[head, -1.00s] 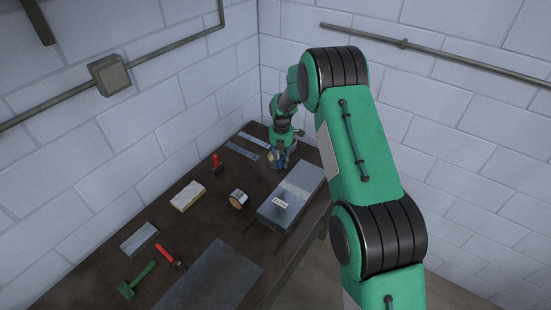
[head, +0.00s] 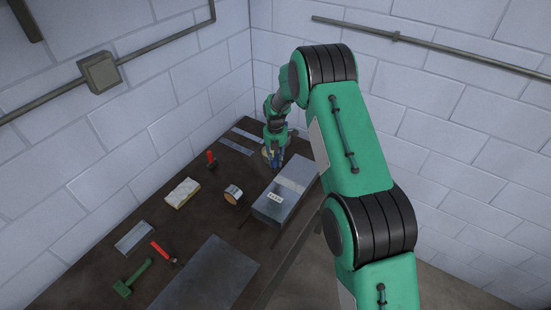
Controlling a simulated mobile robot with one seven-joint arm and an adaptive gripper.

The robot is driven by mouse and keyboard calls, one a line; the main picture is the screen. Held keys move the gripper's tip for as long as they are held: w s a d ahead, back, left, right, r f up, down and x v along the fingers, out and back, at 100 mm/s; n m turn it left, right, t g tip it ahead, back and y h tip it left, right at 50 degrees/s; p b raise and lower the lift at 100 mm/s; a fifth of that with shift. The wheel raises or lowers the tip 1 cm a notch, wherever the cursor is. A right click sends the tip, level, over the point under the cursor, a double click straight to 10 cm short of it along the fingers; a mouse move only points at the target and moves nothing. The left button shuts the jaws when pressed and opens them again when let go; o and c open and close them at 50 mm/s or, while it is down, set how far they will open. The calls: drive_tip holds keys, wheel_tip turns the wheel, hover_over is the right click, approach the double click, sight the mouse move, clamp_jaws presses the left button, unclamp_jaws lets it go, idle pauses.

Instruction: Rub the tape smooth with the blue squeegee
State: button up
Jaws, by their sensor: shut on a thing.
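A grey sheet-metal duct (head: 271,209) lies on the dark bench, with a small white label on its near part. A paler band of tape (head: 291,185) crosses its top toward the far end. My gripper (head: 274,158) points down at the far left end of the duct. It is shut on the blue squeegee (head: 278,155), of which only a small blue part shows. I cannot tell whether the squeegee touches the duct or the tape. A tape roll (head: 233,195) stands on the bench left of the duct.
On the dark bench (head: 205,228) lie a pale block (head: 182,193), a red-handled tool (head: 211,159), a red hammer (head: 164,252), a green mallet (head: 132,278), metal strips (head: 235,145) and a flat sheet (head: 210,284). Block walls stand behind.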

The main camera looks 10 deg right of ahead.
drive_tip(key=shift+f, duration=0.6)
drive_tip(key=shift+r+b, duration=0.15)
drive_tip(key=shift+b, duration=0.75)
drive_tip(key=shift+r+b, duration=0.25)
drive_tip(key=shift+b, duration=0.6)
drive_tip(key=shift+r+b, duration=0.6)
drive_tip(key=shift+b, duration=0.25)
drive_tip(key=shift+f, duration=0.15)
